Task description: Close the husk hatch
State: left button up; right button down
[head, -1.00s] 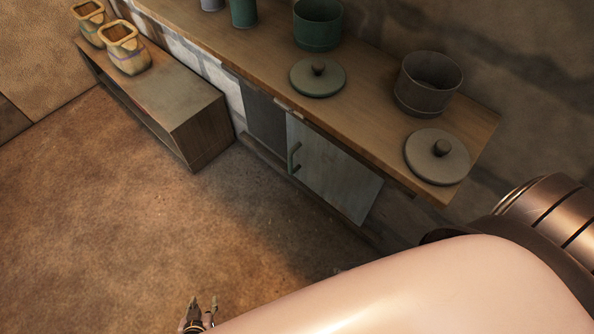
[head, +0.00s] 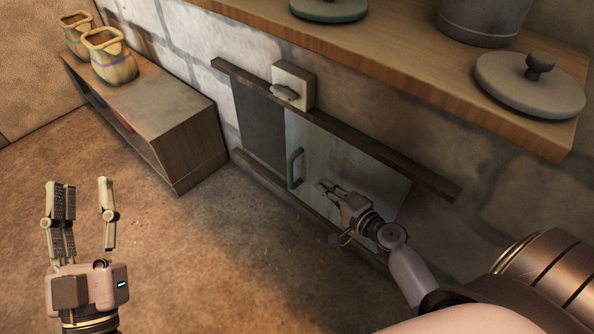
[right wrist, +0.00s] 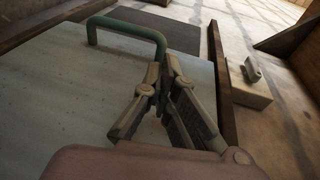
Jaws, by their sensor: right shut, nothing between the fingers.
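The hatch is a pale grey-green panel (head: 345,160) between two dark wooden rails, with a green bar handle (head: 294,168) on its left edge. A dark rectangular area (head: 259,122) lies to its left. My right gripper (head: 322,187) is shut and empty, in front of the panel just right of the handle. The right wrist view shows the panel (right wrist: 60,95), the handle (right wrist: 128,32) and my gripper's fingertips (right wrist: 163,75) close to the handle's near end; contact cannot be told. My left gripper (head: 84,188) is open and empty over the floor, away from the hatch.
A small block with a knob (head: 291,87) sits on the upper rail (head: 390,165) above the handle. A wooden shelf (head: 400,65) with pots and lids overhangs the hatch. A low bench (head: 165,115) with two woven-looking pots stands left. Floor between is clear.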

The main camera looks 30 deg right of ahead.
send_near(291, 163)
jog(key=b+x, duration=0.1)
jog(key=x, duration=0.5)
jog(key=shift+w+r, duration=0.1)
pick_arm(q)
jog(key=shift+s+a+r+t+h, duration=0.1)
jog(key=shift+s+r+t+h, duration=0.05)
jog(key=shift+s+r+t, duration=0.6)
jog(key=shift+s+r+t+h, duration=0.15)
jog(key=shift+s+r+t, duration=0.35)
jog(key=shift+r, duration=0.35)
pick_arm(e)
jog(key=shift+w, duration=0.5)
pick_arm(q)
jog(key=shift+w, duration=0.1)
pick_arm(e)
jog(key=shift+a, duration=0.1)
